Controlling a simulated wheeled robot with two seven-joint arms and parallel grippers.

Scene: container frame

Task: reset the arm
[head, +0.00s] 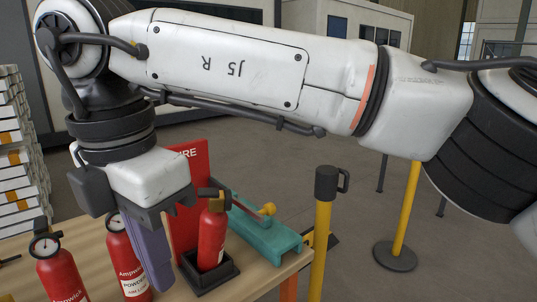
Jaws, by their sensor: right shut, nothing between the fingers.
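My right arm reaches in from the right across the top of the head view and bends down at the left. Its gripper (156,282) points down over the table, with its purplish fingers together and nothing seen between them. It is in front of the table's items, between a red fire extinguisher (128,262) on its left and another red extinguisher (213,236) on its right. The right one stands upright in a black square holder (213,276). Whether the fingers touch the left one I cannot tell. My left gripper is not in view.
A third extinguisher (64,275) stands at the lower left. A red sign (192,165) and a teal fixture (262,238) are behind the holder. Stacked white boxes (17,165) are at the left. A yellow post (320,250) stands past the wooden table's (92,242) right edge.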

